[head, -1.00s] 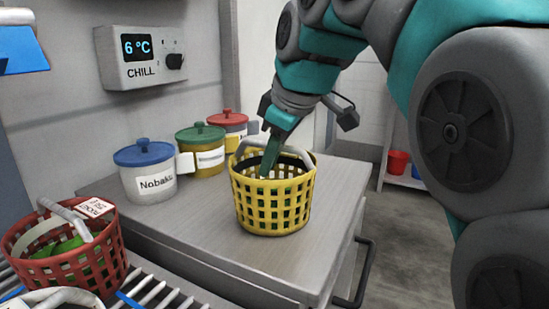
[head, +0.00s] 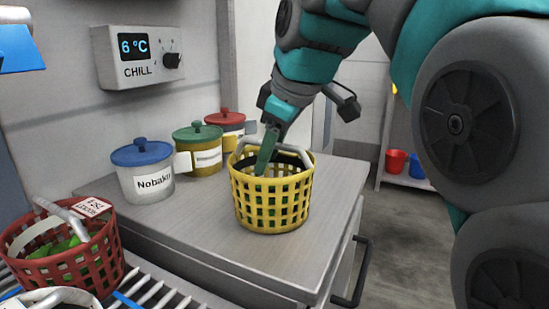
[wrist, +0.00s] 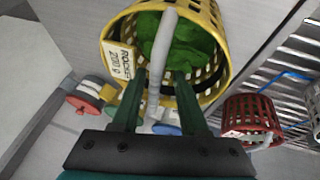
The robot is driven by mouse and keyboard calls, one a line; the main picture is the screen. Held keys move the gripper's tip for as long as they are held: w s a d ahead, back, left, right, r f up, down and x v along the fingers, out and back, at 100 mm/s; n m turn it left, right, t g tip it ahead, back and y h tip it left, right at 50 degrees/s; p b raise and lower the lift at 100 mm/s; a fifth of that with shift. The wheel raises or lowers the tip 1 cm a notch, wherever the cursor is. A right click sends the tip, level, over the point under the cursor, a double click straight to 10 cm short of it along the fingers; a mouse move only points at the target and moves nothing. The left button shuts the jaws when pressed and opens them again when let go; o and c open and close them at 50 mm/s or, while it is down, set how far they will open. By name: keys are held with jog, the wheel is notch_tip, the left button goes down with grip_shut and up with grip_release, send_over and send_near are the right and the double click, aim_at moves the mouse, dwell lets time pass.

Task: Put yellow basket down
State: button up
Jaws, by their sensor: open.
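The yellow basket (head: 272,207) stands upright on the metal counter top (head: 310,255) in the head view. In the wrist view the yellow basket (wrist: 222,55) shows green leaves (wrist: 185,45) inside, a grey handle (wrist: 160,60) and a tag reading "ROCKET" (wrist: 122,62). My gripper (head: 264,160) is over the basket's handle, its fingers reaching down at the rim. In the wrist view the two green fingers (wrist: 158,82) are apart, one on each side of the handle, and do not pinch it.
Lidded jars with blue (head: 143,175), green (head: 198,150) and red (head: 226,127) lids stand behind and left of the basket. A red basket (head: 65,255) sits on a rack at lower left. The counter's right side is clear.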

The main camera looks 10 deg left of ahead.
jog(key=v, duration=0.6)
jog(key=shift+s+d, duration=0.1)
dwell(0.4)
